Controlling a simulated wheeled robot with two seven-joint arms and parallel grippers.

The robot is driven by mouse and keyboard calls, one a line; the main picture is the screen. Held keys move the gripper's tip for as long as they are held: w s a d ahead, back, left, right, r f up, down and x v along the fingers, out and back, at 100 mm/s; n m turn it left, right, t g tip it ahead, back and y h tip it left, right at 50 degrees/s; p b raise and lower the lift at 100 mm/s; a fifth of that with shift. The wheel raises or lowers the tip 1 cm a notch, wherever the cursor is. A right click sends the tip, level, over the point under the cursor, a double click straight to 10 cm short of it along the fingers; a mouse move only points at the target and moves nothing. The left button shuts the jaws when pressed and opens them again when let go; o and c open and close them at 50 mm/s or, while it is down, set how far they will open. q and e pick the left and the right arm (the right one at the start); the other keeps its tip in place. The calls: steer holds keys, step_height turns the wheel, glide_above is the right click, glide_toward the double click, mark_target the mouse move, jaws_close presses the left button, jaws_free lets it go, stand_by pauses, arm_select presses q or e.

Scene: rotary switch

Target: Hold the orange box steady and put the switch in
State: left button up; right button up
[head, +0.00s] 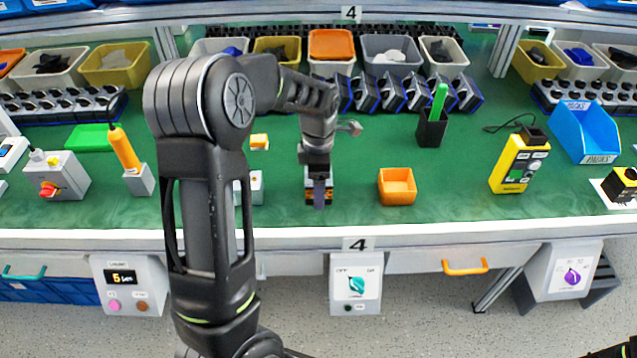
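An orange box (397,190), small and open-topped, stands on the green table right of centre. My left gripper (318,190) points down at the table, left of the orange box and apart from it. A small dark piece with orange stripes (309,195) shows right at its fingertips; I cannot tell whether it is gripped or behind them. A small yellow-and-white block (259,142) lies farther back to the left. I cannot tell for certain which piece is the switch. My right gripper is not recognisable; only a dark part shows at the bottom right corner.
A green pen in a black holder (431,130) stands behind the orange box. A yellow handheld device (518,160) and a blue bin (584,131) are at right. A grey box with a red knob (56,176) is at left. Table between orange box and yellow device is clear.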

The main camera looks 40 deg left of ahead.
arm_select(q)
step_height(320, 180, up, 8)
steer(key=shift+w+f+b, duration=0.1)
steer(key=shift+b, duration=0.25)
stand_by(0.9)
